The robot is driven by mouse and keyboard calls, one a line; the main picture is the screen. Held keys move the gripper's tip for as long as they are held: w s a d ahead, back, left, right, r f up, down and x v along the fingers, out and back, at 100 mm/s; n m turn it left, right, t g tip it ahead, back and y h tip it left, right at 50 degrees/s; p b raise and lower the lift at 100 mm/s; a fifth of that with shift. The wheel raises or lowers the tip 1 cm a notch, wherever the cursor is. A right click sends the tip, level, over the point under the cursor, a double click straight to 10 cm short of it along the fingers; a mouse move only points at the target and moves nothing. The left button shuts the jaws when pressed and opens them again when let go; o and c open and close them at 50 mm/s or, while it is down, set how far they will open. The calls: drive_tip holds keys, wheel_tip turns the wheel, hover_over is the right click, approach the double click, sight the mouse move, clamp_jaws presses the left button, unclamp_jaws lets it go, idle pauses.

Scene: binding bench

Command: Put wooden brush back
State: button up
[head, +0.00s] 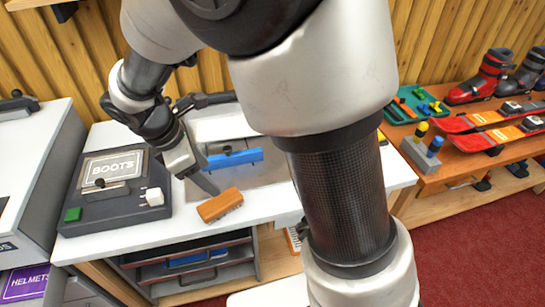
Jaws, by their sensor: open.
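The wooden brush (220,205), an orange-brown block with its bristles hard to make out, lies on the white bench top near its front edge. My gripper (202,179) is open and empty, pointing down just behind and to the left of the brush. The gap between its fingers and the brush is hard to judge. A blue bar (240,157) with a dark knob stands at a grey tray (262,172) behind the brush. My arm hides the right part of this area.
A dark box labelled BOOTS (112,180), with a green button and a white knob, stands left on the bench (150,236). Drawers lie below. To the right, a wooden bench holds red skis (490,118), boots (482,78) and a green tool tray (413,105).

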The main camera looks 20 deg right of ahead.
drive_tip(key=s+d+r+m+t+y, duration=0.3)
drive_tip(key=s+d+r+m, duration=1.1)
drive_tip(key=m, duration=0.5)
drive_tip(key=shift+s+r+t+y, duration=0.25)
drive_tip(key=shift+r+t+y, duration=0.05)
drive_tip(key=shift+r+t, duration=0.2)
drive_tip(key=shift+d, duration=0.1)
